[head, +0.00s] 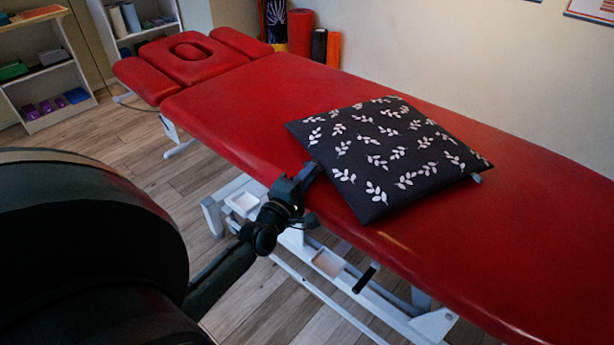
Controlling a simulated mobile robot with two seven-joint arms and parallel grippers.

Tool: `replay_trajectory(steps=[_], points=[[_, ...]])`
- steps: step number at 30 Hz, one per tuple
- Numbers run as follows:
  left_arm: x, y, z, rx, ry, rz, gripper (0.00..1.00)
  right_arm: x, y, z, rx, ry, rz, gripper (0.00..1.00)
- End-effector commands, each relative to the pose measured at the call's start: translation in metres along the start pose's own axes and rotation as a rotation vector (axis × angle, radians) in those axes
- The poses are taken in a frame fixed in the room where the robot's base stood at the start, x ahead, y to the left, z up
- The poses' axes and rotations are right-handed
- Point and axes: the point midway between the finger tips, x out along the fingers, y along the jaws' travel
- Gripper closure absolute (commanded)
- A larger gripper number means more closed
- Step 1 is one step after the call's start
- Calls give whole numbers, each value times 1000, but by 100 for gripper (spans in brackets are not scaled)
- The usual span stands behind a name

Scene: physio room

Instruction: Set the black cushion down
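The black cushion (397,153) has a white leaf pattern and a small pale tag at its right corner. It is over the red treatment table (240,103), patterned face up and nearly flat. I cannot tell whether its whole underside rests on the table. My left gripper (315,172) reaches in over the table's near edge and is shut on the cushion's near left edge. The fingertips are partly hidden at the cushion's edge. My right gripper is not in view.
The table's headrest (193,57) with a face hole is at the far left. Red surface is free on both sides of the cushion. A white frame (325,262) stands below. Shelves (45,75) and rolled mats (300,32) stand at the back.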

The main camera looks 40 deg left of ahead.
Motion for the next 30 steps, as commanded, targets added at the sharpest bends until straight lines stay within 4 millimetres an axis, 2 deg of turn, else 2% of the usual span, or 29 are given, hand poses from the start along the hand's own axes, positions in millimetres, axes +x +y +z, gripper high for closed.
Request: replay_trajectory(steps=[3, 7, 15, 21, 30], points=[[-1, 2, 0, 0, 0, -1, 83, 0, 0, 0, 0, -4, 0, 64], [-17, 0, 0, 0, 0, -3, 83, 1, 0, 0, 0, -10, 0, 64], [-75, 0, 0, 2, -1, -5, 83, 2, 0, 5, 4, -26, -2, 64], [-108, 0, 0, 2, -1, -3, 83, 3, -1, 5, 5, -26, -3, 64], [-122, 1, 4, 18, -10, -6, 83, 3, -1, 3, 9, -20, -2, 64]])
